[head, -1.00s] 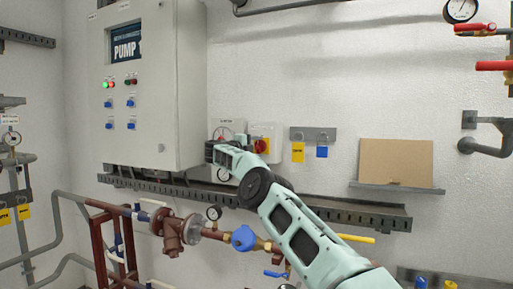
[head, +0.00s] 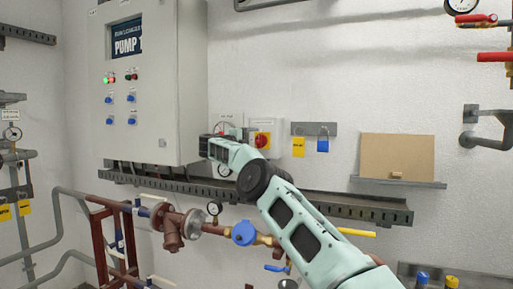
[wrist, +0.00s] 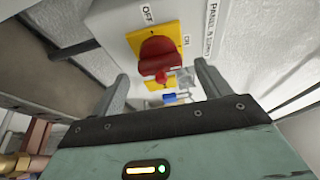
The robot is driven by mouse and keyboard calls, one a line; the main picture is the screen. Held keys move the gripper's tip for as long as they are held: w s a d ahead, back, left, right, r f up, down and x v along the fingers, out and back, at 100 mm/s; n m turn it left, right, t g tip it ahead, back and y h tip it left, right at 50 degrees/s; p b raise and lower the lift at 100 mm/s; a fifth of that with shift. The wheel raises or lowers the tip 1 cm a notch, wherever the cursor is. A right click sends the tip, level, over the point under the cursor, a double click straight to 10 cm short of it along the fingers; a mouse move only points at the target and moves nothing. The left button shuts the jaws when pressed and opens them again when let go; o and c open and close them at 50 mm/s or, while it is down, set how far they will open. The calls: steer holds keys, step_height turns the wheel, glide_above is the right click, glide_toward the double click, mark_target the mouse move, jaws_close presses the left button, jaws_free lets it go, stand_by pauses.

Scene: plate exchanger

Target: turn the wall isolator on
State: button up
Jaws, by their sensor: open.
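The wall isolator (head: 262,139) is a light box with a red rotary handle on a yellow plate, fixed to the wall right of the grey cabinet. In the wrist view its red handle (wrist: 158,57) is straight ahead, with an OFF label at upper left and an ON label at right. My gripper (wrist: 162,86) is open, its two fingers apart below the handle in that view, with nothing between them. I cannot tell whether a finger touches the handle. In the head view my arm reaches up beside the isolator and the fingertips are hard to make out.
The grey pump cabinet (head: 152,85) stands close on the left. A cable tray (head: 330,207) runs below. A yellow tag (head: 298,147) and a blue padlock (head: 322,145) hang to the right, then a shelf with a brown board (head: 397,157). Pipes and valves lie beneath.

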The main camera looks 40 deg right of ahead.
steer(key=a+b, duration=0.5)
steer(key=a, duration=0.9)
steer(key=shift+a, duration=0.4)
